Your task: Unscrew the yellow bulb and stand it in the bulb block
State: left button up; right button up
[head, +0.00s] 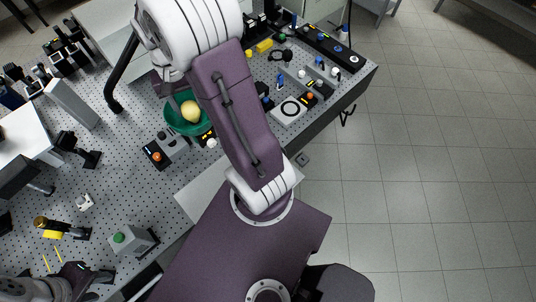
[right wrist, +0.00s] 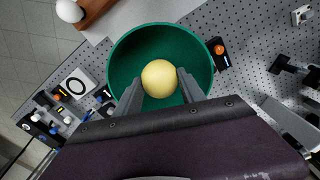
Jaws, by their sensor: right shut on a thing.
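The yellow bulb (head: 190,111) sits inside a round green shade (head: 171,125) left of my right arm in the head view. In the right wrist view, the bulb (right wrist: 159,78) is near the middle of the green shade (right wrist: 200,50). My right gripper (right wrist: 158,88) reaches into the shade, with one finger on each side of the bulb, shut on it. A brown block (right wrist: 95,12), apparently the bulb block, is cut off at the wrist view's top left, beside a white ball-shaped bulb (right wrist: 70,10). My left gripper (head: 80,276) is at the bottom left; its fingers are unclear.
A box with an orange button (head: 157,157) stands near the shade. Black optic mounts (head: 78,150) and small devices crowd the perforated table. A pale plate (head: 203,191) lies by the front edge, partly under my arm.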

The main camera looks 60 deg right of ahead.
jog(key=shift+r+n+p, duration=0.2)
jog(key=shift+n+p, duration=0.25)
jog(key=shift+n, duration=1.45)
jog(key=shift+f+n, duration=0.2)
jog(key=shift+n, duration=0.3)
jog(key=n+p, duration=0.1)
jog(key=n, duration=0.1)
jog(key=shift+s+r+n, duration=0.1)
jog(key=shift+r+n, duration=0.05)
jog(key=shift+n, duration=0.15)
jog(key=shift+n+p, duration=0.35)
jog(key=shift+n, duration=0.75)
